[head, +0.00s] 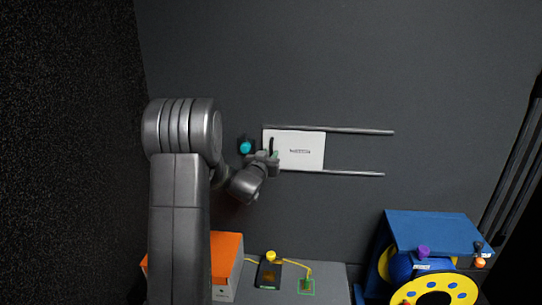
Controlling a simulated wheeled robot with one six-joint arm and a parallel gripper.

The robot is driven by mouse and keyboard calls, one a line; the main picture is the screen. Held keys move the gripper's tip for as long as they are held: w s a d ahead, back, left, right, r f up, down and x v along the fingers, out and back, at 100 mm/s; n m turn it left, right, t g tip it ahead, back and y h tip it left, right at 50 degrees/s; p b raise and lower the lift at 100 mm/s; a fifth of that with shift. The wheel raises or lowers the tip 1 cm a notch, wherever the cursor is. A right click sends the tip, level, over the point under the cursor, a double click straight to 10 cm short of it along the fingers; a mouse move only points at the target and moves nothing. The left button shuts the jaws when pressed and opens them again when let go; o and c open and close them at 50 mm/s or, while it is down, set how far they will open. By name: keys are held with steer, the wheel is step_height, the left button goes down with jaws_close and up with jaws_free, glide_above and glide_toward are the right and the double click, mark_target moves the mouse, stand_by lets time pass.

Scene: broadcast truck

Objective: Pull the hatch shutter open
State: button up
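The hatch shutter (303,150) is a white panel with small dark lettering. It sits at the left end of two horizontal grey rails (350,131) on the dark wall. A dark upright handle (271,145) shows near its left edge. My gripper (272,156) is at this handle, over the shutter's lower left part. The fingers are small and partly hidden in the head view, so I cannot tell whether they are open or closed on the handle.
A teal knob (245,147) is on the wall just left of the shutter. The rails are clear to its right. Below are a grey bench (333,275), an orange-topped box (227,254), a yellow knob (271,256) and a blue case with a yellow reel (436,230).

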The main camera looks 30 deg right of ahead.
steer(key=shift+x, duration=1.15)
steer(key=shift+c, duration=0.5)
jaws_close()
steer(key=shift+s+d, duration=0.1)
